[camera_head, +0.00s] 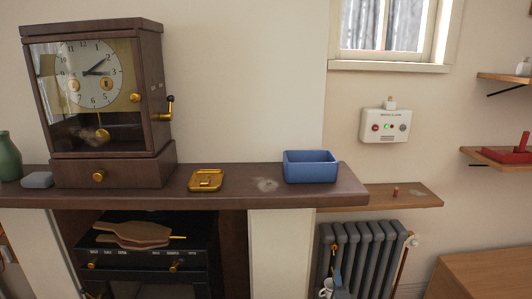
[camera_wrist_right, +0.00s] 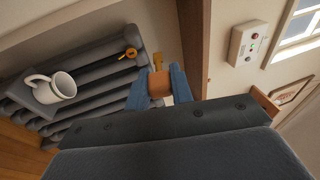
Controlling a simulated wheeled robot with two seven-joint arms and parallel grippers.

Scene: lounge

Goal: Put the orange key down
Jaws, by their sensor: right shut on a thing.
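The orange key (camera_wrist_right: 160,87) is between the two blue fingers of my right gripper (camera_wrist_right: 158,76) in the right wrist view. The gripper is shut on its orange block-like part. A narrow golden piece shows just beyond the fingertips. The key is off any surface, with the grey radiator beyond and to the left. In the head view a small blue patch shows before the radiator's left end; I cannot tell for sure whether it is my finger. My left gripper is in no view.
The mantel shelf (camera_head: 225,193) carries a clock (camera_head: 163,165), a golden square dish (camera_head: 206,180) and a blue bin (camera_head: 311,167). A low wooden shelf (camera_head: 425,196) sits above the radiator (camera_head: 372,232). A white mug (camera_wrist_right: 62,86) is near the radiator. Bare mantel lies around the dish.

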